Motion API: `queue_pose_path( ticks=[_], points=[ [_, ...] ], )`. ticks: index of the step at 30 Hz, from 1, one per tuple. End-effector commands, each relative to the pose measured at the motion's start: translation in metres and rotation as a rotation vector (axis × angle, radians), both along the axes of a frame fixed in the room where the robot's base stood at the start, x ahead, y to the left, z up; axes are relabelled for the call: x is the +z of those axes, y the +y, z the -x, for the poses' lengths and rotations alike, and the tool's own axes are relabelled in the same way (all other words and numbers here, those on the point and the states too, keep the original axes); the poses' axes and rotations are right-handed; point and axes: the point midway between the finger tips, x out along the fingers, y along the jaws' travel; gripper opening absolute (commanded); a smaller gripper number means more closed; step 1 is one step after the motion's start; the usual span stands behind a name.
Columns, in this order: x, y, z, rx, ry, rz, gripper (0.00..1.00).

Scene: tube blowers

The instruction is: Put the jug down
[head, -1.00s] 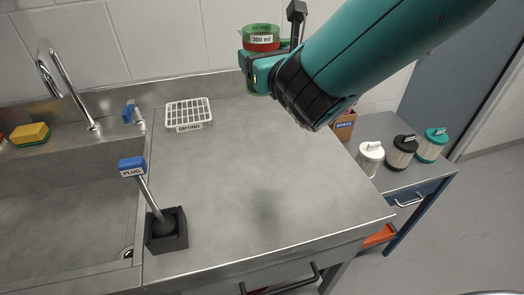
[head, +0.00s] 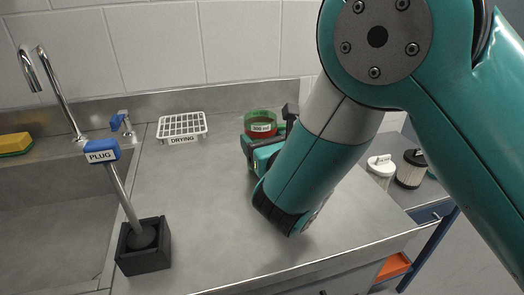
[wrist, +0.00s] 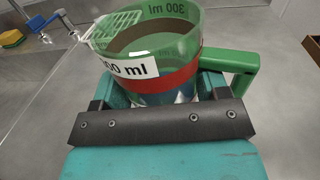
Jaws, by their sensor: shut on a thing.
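The jug (wrist: 150,50) is a clear green measuring jug with a green handle, a red band and a 300 ml label. It is upright and fills the middle of the wrist view. In the head view the jug (head: 261,121) is low over the back of the steel counter, partly hidden by my gripper. My gripper (wrist: 162,97) is shut around the jug's lower body, with the handle off to the right. The gripper (head: 262,147) also shows in the head view. I cannot tell whether the jug's base touches the counter.
A white drying rack (head: 182,126) stands on the counter left of the jug. A plug lever (head: 120,190) in a black block is at the front left, beside the sink (head: 50,210). Canisters (head: 410,168) stand on a lower cabinet at the right. The counter's middle is clear.

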Motion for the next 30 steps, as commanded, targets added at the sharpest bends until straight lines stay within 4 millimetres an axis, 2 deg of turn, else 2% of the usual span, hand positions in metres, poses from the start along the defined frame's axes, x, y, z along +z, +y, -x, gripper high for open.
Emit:
queue_pose_path(
  ticks=[1,14,15,18,30],
  points=[
    [-0.0068,0.0006,0.0001,0.001,-0.001,0.000,0.35],
    [-0.0110,0.0002,0.0000,0.001,-0.001,-0.002,0.35],
    [-0.0099,0.0001,-0.0001,0.000,-0.001,-0.002,0.75],
    [-0.0096,0.0001,-0.0001,0.000,0.000,-0.001,0.93],
    [-0.0133,-0.0012,0.0031,0.000,-0.001,0.000,0.93]
  ],
)
